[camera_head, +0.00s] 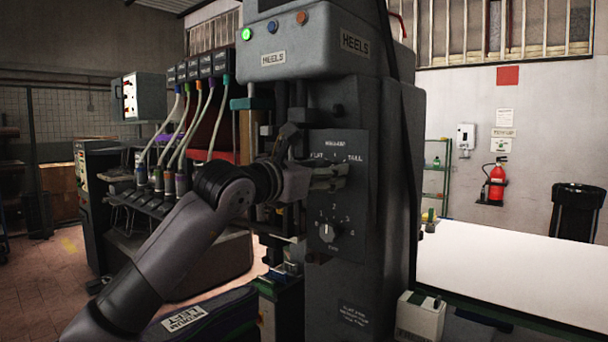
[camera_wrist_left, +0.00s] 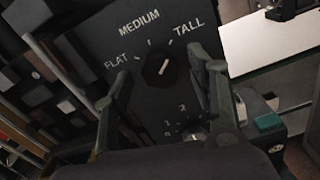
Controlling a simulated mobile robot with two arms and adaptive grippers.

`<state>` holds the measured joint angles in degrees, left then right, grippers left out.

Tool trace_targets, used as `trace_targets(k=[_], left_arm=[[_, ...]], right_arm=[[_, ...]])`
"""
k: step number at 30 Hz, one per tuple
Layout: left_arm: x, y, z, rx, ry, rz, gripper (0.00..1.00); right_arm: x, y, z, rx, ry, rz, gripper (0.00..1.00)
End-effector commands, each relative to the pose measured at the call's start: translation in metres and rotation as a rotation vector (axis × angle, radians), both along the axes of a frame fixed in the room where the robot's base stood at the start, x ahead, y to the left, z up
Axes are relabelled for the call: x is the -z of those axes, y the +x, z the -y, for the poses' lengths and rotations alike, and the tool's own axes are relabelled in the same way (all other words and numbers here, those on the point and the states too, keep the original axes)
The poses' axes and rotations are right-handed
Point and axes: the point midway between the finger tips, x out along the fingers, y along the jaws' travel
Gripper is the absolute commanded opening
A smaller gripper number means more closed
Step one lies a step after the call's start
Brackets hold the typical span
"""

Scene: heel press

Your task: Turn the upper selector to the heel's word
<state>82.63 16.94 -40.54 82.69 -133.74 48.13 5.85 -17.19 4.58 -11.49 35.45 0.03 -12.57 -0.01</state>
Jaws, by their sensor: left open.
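The upper selector (camera_wrist_left: 158,70) is a dark round knob with a white pointer line, on a panel marked FLAT, MEDIUM and TALL. In the left wrist view, the pointer leans up and right, toward the TALL side of MEDIUM. My left gripper (camera_head: 335,177) is open in front of the panel, and hides the knob in the head view. In the left wrist view, its fingers (camera_wrist_left: 161,75) stand on either side of the knob; contact cannot be told. A white label (camera_head: 185,318) on a dark item at the bottom seems to read MEDIUM LEFT. My right gripper is not in view.
A lower numbered dial (camera_head: 327,232) sits below on the same panel (camera_head: 352,220). The grey press body (camera_head: 395,130) rises behind it. Cables and plugs (camera_head: 182,185) crowd the left. A white table (camera_head: 510,275) stands at the right.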

Motion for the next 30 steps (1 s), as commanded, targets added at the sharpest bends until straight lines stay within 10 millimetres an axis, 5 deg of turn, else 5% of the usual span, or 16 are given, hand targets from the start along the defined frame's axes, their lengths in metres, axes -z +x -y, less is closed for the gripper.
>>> trace_targets(k=[18,30], left_arm=[[0.0,-0.084,-0.062,-0.002,0.001,0.002,0.52],[0.0,-0.091,-0.067,-0.001,0.001,0.0,0.52]], right_arm=[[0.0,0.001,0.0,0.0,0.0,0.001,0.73],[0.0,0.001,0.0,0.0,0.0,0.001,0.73]])
